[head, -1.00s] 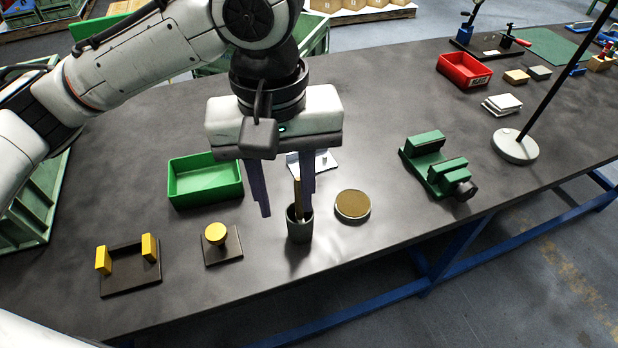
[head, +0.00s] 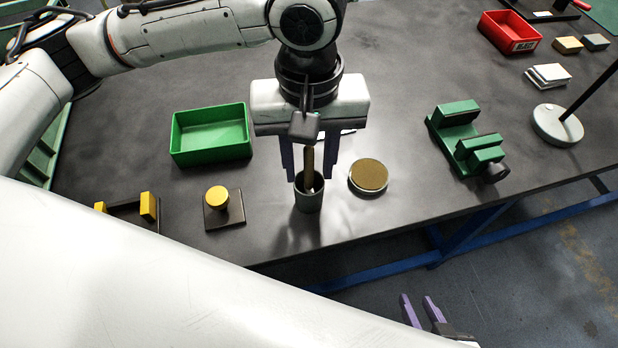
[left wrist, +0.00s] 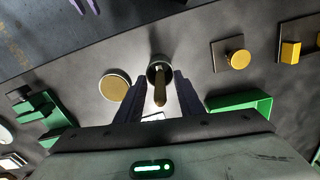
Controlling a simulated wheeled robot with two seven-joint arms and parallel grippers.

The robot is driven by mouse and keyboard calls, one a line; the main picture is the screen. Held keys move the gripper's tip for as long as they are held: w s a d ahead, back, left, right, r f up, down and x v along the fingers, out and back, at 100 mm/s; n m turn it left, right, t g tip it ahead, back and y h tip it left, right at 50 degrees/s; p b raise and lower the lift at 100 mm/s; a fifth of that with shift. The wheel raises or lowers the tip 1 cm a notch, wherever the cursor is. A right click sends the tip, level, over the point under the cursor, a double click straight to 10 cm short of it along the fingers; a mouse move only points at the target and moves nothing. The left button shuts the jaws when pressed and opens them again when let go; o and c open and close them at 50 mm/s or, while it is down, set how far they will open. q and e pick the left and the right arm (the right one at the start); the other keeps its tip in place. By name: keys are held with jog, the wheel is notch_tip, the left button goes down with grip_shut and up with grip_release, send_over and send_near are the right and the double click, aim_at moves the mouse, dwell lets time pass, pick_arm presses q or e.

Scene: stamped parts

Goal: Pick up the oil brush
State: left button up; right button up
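The oil brush (head: 310,164) stands upright in a dark grey cup (head: 308,200) near the table's front edge; only its wooden handle shows clearly, the lower end is inside the cup. My left gripper (head: 311,176) is above the cup, pointing down, its purple fingers open on either side of the handle. In the left wrist view the handle (left wrist: 160,92) lies between the two fingers with gaps on both sides. My right gripper (head: 418,304) is open and empty, low in front of the table.
A round brown-topped tin (head: 369,176) stands just right of the cup. A yellow knob on a plate (head: 217,199) and a green bin (head: 211,135) are to the left. A green vise-like fixture (head: 466,140) is to the right. Dark table is clear between them.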

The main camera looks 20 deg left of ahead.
pick_arm(q)
jog(key=shift+f, duration=0.75)
jog(key=shift+c, duration=0.4)
grip_shut()
jog(key=shift+r, duration=0.15)
